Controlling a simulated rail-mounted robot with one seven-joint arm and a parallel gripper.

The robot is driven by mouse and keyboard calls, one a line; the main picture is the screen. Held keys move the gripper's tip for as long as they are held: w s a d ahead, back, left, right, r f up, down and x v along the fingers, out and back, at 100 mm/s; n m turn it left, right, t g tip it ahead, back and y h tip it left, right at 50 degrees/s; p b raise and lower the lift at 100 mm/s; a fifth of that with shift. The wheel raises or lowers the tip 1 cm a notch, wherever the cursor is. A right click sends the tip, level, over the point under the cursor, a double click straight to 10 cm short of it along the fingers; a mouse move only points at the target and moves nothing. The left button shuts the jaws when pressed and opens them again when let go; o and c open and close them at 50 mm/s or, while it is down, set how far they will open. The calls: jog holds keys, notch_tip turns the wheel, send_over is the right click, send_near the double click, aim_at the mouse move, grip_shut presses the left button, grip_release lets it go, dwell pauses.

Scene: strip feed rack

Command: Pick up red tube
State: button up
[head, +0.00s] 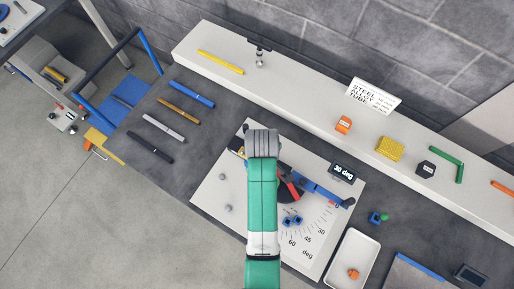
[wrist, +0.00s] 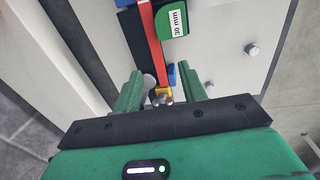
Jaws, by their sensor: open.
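The red tube (wrist: 149,45) shows in the wrist view as a long narrow red bar beside a black strip, running from the top edge down toward my gripper. My gripper (wrist: 161,90) is open, with its two green fingers apart and the lower end of the tube lined up with the gap between them. I cannot tell whether the fingers reach around it. In the head view a red part (head: 287,190) shows just right of my arm on the white angle board (head: 215,190). My arm hides the fingertips and much of the fixture there.
A blue bar (head: 318,190) and a "30 deg" display (head: 343,172) stand right of my arm. Blue, ochre, grey and black tubes (head: 192,94) lie on the dark bench at left. A white tray (head: 348,262) is at lower right. A long pale shelf (head: 300,85) runs behind.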

jog(key=f, duration=0.5)
jog(key=w+d+f, duration=0.1)
jog(key=f, duration=0.1)
jog(key=shift+f+b, duration=0.25)
jog(key=shift+b, duration=0.15)
jog(key=shift+w, duration=0.1)
grip_shut()
